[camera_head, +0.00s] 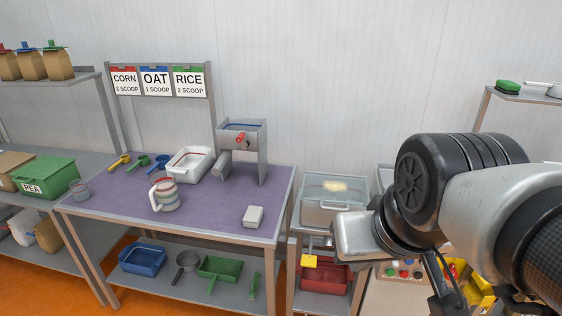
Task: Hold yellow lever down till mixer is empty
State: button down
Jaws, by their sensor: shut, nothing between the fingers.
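The mixer (318,213) is a grey, open-topped metal box right of the purple table. A small pale-yellow heap (335,186) shows inside it. The yellow lever (310,261) is a flat yellow plate on a thin stem below the mixer's front, and it hangs low. My gripper (358,236) is at the mixer's front right, to the right of and a little above the lever in the picture. It is shut and empty. Its fingertips are hidden, so contact with the lever cannot be told. A red bin (325,280) stands beneath the mixer.
The purple table (220,214) at left holds a striped jug (166,194), a white tray (190,163), a grey hopper machine (241,150) and a small white box (253,216). My arm covers much of the right side, near a control panel (405,268) with coloured buttons.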

aim_at(308, 261)
jog(key=i+l, duration=0.15)
jog(key=i, duration=0.25)
jog(key=i+l+u, duration=0.15)
jog(key=i, duration=0.25)
